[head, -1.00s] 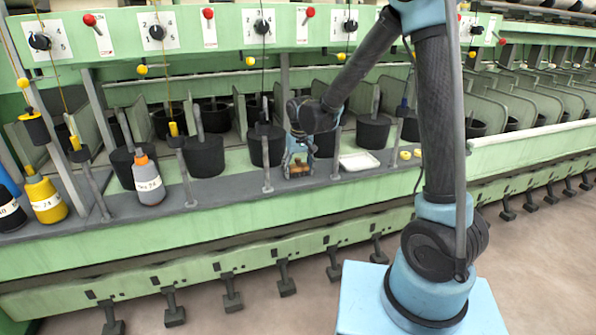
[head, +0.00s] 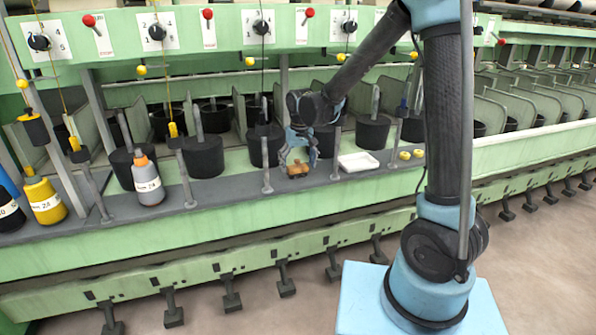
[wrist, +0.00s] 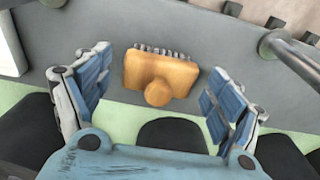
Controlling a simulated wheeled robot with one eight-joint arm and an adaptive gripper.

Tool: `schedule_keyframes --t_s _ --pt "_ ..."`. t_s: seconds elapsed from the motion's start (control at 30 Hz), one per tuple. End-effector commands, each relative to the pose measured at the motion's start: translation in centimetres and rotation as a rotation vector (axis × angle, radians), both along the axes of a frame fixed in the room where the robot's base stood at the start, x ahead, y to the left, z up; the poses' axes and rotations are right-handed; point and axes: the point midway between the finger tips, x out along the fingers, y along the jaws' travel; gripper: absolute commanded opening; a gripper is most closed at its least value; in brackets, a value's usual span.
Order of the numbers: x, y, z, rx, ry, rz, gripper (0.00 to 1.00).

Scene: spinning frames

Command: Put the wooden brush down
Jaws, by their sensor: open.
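The wooden brush (head: 299,169) rests on the grey ledge (head: 232,188) of the green machine. In the wrist view the brush (wrist: 160,76) shows its tan wooden body, a round knob towards me and a row of pale bristles at its far edge. My gripper (head: 299,158) is open just above the brush. In the wrist view my gripper's two blue-padded fingers (wrist: 155,100) stand wide apart, one on each side of the brush, with clear gaps and no contact.
A white tray (head: 359,162) and small yellow pieces (head: 411,154) lie to the right on the ledge. Thin metal posts (head: 267,178) stand along it. A grey bottle (head: 148,182) and a yellow bottle (head: 45,203) stand left. Black pots (head: 204,157) line the back.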

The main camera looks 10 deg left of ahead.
Motion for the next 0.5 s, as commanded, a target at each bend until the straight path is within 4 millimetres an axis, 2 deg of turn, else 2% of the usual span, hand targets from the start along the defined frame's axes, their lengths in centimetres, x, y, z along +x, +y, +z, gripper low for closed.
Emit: schedule_keyframes --t_s 0.3,0.5 --pt "-0.6 -0.3 5.5 0.000 0.000 0.001 0.85" --pt "-0.9 -0.5 8.1 0.000 0.000 0.001 0.85"
